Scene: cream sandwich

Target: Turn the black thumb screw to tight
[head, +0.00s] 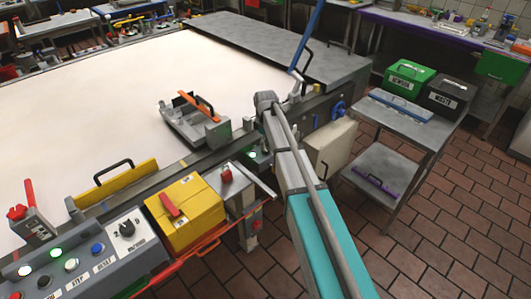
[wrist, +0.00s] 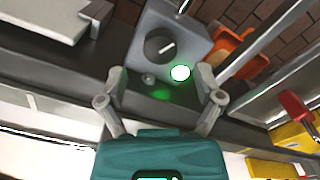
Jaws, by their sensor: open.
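In the wrist view, a round black knob (wrist: 160,46) with a white pointer line sits on a grey block (wrist: 186,22). It looks like the black thumb screw, but I cannot be sure. A green lamp (wrist: 180,73) glows beside it, and a small silver knob (wrist: 148,79) is just below. My gripper (wrist: 158,88) is open and empty, its fingers spread to either side below the black knob in the picture. I see no contact with it. In the head view, my arm hides much of this spot; a green light (head: 251,154) shows beside it.
A pale work surface (head: 160,80) fills the left. A metal carriage with an orange handle (head: 198,104), a yellow box (head: 184,216) and a control panel (head: 105,258) stand near my arm. A side cart (head: 395,121) is at right, with tiled floor around it.

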